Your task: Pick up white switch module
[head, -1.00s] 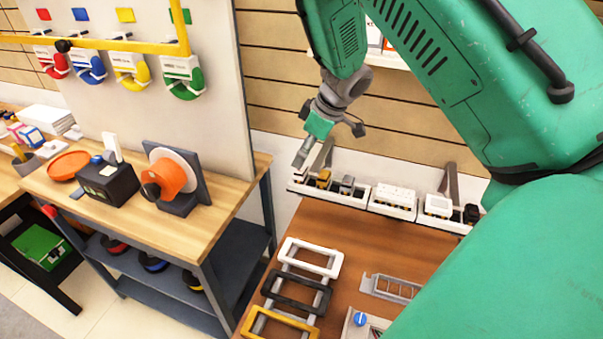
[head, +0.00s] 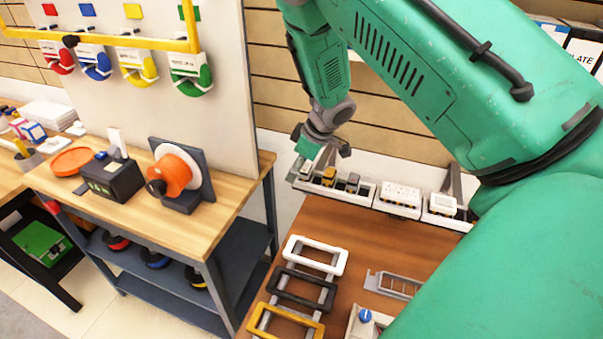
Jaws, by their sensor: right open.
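My right gripper (head: 312,166) reaches down from the top middle, just over the left end of the left parts bin (head: 362,198). Its jaws are open. In that bin, a small pale module (head: 305,173) sits at the far left, close under the fingers and partly hidden by them. I cannot tell whether the fingers touch it. A yellow module (head: 328,176) and a grey module (head: 352,183) sit to its right. White modules (head: 400,193) fill the middle bin. My left gripper is not in view.
The right bin (head: 445,218) holds another white module (head: 442,204). White (head: 316,243), black (head: 301,271) and yellow (head: 285,315) frames lie on the brown table (head: 345,275). A workbench (head: 225,215) with an orange spool (head: 175,172) stands at left.

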